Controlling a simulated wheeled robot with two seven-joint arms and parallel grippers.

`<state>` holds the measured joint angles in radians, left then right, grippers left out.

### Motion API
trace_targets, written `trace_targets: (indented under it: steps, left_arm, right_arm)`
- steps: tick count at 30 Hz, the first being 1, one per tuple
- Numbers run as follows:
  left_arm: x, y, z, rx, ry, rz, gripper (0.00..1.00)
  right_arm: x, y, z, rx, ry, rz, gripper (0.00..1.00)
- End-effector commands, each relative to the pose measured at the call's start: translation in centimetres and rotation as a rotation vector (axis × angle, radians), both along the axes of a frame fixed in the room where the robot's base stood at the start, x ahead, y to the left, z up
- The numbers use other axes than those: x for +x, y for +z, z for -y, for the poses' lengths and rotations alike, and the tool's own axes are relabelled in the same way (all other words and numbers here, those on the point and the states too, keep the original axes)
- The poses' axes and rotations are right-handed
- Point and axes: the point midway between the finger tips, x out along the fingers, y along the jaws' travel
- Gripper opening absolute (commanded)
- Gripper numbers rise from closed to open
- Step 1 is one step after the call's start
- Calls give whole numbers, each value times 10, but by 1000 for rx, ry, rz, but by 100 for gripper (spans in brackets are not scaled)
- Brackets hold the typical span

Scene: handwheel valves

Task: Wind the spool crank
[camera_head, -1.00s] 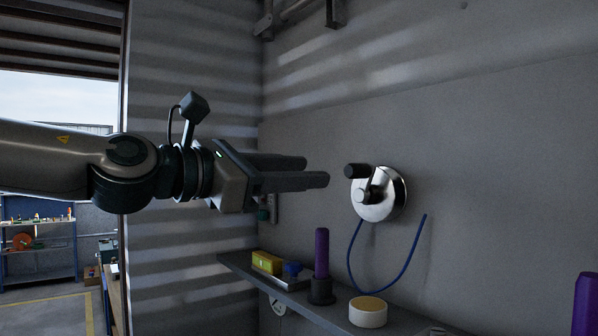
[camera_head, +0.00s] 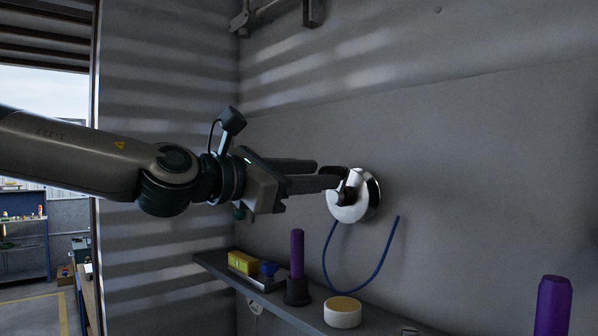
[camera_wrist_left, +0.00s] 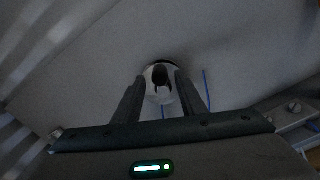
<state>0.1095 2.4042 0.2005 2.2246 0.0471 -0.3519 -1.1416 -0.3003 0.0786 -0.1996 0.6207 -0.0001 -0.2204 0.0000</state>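The spool (camera_head: 369,198) is a shiny silver disc on the grey wall, with a dark crank (camera_head: 346,194) on its front and a blue cord (camera_head: 384,257) hanging in a loop below. My left gripper (camera_head: 329,176) reaches in from the left, its fingertips at the crank's dark knob, partly covering it. In the left wrist view the two fingers (camera_wrist_left: 160,90) are apart, and the dark crank knob (camera_wrist_left: 160,74) shows in the gap between their tips, in front of the pale spool. I cannot tell whether a finger touches it. My right gripper is not in view.
A shelf (camera_head: 226,270) runs along the wall below, holding a yellow block (camera_head: 242,262), a purple-handled item (camera_head: 297,255) and a round white tub (camera_head: 342,313). Another purple cylinder (camera_head: 552,303) stands at lower right. The wall right of the spool is clear.

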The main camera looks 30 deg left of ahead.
Motion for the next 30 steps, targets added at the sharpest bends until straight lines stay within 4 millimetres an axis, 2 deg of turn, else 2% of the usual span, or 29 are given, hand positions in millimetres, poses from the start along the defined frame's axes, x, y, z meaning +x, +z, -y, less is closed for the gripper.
trace_targets:
  steps: [5,30]
  left_arm:
    - [18,0,6,0,0,-2,38]
    - [17,1,6,0,0,0,38]
  right_arm:
    - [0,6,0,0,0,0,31]
    - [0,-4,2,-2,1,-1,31]
